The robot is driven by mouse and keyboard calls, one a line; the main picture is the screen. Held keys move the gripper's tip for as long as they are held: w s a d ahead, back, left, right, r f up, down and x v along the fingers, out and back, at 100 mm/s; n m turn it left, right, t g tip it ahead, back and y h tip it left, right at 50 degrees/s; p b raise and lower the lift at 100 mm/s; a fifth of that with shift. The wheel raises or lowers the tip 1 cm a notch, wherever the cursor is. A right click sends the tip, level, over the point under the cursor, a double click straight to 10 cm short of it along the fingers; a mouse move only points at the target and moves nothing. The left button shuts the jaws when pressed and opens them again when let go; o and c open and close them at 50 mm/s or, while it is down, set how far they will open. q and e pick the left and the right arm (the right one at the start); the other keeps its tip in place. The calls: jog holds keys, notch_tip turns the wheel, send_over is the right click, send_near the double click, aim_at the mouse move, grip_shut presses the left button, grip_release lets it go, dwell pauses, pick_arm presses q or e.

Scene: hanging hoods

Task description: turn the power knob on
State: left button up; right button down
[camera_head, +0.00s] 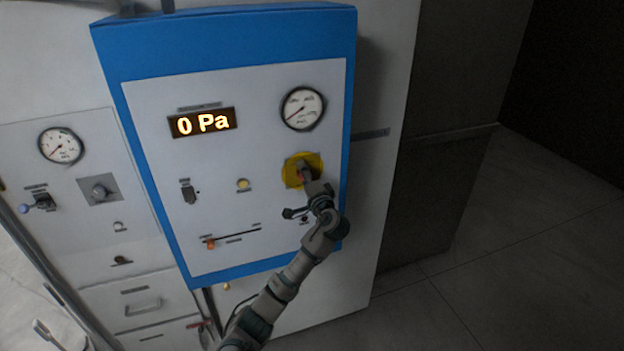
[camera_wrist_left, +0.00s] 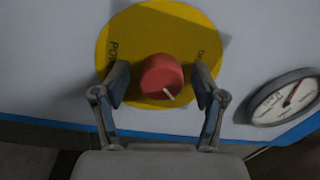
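The power knob (camera_wrist_left: 162,77) is a red round knob with a white pointer mark, on a yellow round plate (camera_wrist_left: 150,28) with partly legible lettering. In the wrist view the pointer mark is toward the lower right. In the head view the yellow plate (camera_head: 291,172) is on the right half of the blue-framed panel, and the knob is mostly hidden by my gripper. My left gripper (camera_head: 304,178) is at the knob. In the wrist view its two fingers (camera_wrist_left: 160,86) are on either side of the knob, with visible gaps. My right gripper is not in view.
The panel (camera_head: 240,155) has a display (camera_head: 203,122) reading 0 Pa, a round gauge (camera_head: 302,108) above the knob, a dark switch (camera_head: 188,192), a yellowish button (camera_head: 243,184) and a slider (camera_head: 210,244). A grey cabinet with another gauge (camera_head: 61,146) stands at left. Floor at right is clear.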

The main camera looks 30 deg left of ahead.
pick_arm(q)
jog(key=shift+w+a+f, duration=0.1)
jog(key=shift+a+f, duration=0.05)
jog(key=shift+a, duration=0.1)
jog(key=shift+s, duration=0.2)
jog(key=w+r+v, duration=0.1)
jog(key=v, duration=1.2)
jog(key=shift+s+d+f, duration=0.25)
jog(key=shift+d+f, duration=0.05)
jog(key=shift+d, duration=0.35)
